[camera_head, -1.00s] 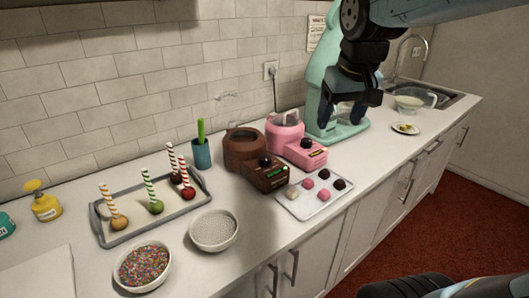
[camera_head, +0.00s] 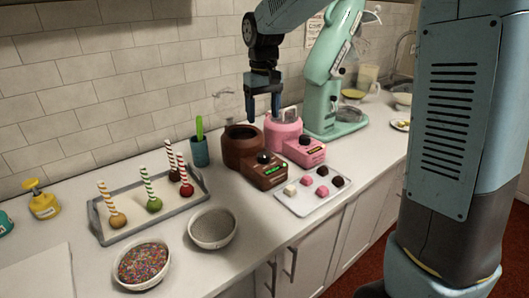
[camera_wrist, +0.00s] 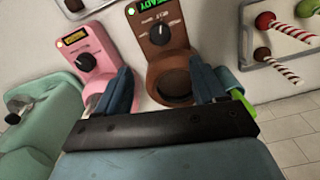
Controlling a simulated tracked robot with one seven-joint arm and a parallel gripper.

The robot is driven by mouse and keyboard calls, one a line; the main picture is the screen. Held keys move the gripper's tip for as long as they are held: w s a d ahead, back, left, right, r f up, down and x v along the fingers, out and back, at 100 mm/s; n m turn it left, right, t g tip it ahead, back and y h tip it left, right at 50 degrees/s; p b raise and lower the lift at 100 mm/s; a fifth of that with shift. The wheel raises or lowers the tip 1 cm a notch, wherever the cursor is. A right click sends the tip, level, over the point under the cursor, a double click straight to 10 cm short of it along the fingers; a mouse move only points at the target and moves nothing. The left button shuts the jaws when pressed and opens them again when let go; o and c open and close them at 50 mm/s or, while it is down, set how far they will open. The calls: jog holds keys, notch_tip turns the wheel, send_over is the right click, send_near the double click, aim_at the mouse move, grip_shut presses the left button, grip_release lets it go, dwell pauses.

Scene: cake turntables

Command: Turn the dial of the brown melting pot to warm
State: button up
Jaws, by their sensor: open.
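The brown melting pot (camera_head: 243,148) stands on the counter, its open bowl at the back and its control box in front. Its black dial (camera_head: 264,158) sits on top of the box, by a lit green display. In the wrist view the dial (camera_wrist: 161,36) has a white pointer mark, and the green display (camera_wrist: 140,8) is partly cut off, showing letters like "ADY". My gripper (camera_head: 263,112) is open and empty, pointing down above the pot's bowl and behind the dial. In the wrist view its fingers (camera_wrist: 163,92) lie either side of the bowl, apart from the dial.
A pink melting pot (camera_head: 283,132) with its own dial stands close on the right, before a mint stand mixer (camera_head: 322,105). A tray of sweets (camera_head: 298,205) lies in front. A green-handled tool stands in a teal cup (camera_head: 200,152) to the left, near the caramel-apple tray (camera_head: 130,238).

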aim_at(264, 154)
notch_tip(264, 154, down, 14)
jog(key=shift+r, duration=0.25)
dwell(0.3)
jog(key=shift+c, duration=0.3)
jog(key=c, duration=1)
jog(key=shift+n, duration=0.3)
jog(key=n, duration=0.4)
jog(key=shift+d+n, duration=0.1)
jog(key=shift+n, duration=2.4)
